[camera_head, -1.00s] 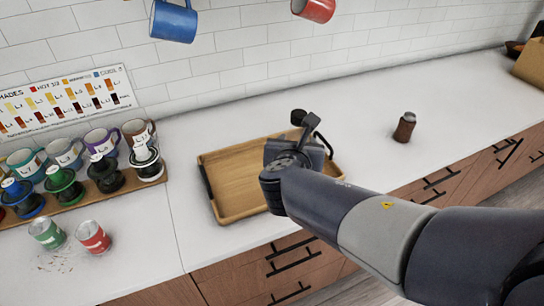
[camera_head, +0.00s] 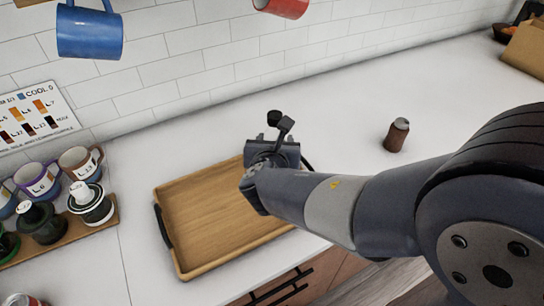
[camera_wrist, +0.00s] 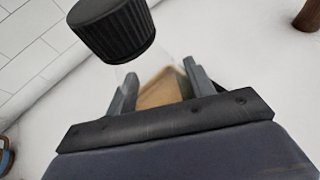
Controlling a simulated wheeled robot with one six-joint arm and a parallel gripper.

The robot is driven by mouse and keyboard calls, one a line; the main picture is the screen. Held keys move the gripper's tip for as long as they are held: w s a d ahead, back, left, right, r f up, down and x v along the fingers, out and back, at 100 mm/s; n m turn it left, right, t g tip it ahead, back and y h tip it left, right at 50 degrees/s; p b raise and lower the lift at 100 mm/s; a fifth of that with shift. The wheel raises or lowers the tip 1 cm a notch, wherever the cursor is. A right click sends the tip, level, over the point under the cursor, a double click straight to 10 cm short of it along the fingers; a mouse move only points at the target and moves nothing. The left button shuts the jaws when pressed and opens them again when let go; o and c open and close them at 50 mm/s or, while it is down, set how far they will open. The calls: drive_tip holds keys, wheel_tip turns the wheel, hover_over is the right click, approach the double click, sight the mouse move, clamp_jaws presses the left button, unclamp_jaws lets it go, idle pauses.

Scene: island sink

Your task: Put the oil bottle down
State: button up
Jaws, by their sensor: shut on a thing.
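My gripper (camera_head: 273,140) is over the right part of the wooden tray (camera_head: 205,213), seen from behind in the head view. In the wrist view my gripper (camera_wrist: 158,85) has its two fingers around the oil bottle, whose black ribbed cap (camera_wrist: 112,28) rises above and left of them. The bottle's body looks clear, so the tray's tan surface seems to show through between the fingers. In the head view only a small dark cap (camera_head: 275,118) shows above the gripper. My arm hides the bottle's base, so I cannot tell whether it touches anything.
A small brown jar (camera_head: 396,138) stands on the white counter at right. A blue mug (camera_head: 89,36) and a red mug (camera_head: 283,6) hang above. The counter behind the tray is clear.

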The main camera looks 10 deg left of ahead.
drive_tip(key=shift+f+b, duration=0.45)
drive_tip(key=shift+f, duration=1.3)
drive_tip(key=shift+f, duration=0.2)
drive_tip(key=o, duration=1.3)
drive_tip(key=shift+r, duration=0.1)
drive_tip(key=shift+s+r, duration=0.1)
drive_tip(key=shift+r, duration=0.1)
drive_tip(key=p+v, duration=0.1)
drive_tip(key=v, duration=1)
drive_tip(key=shift+s, duration=0.45)
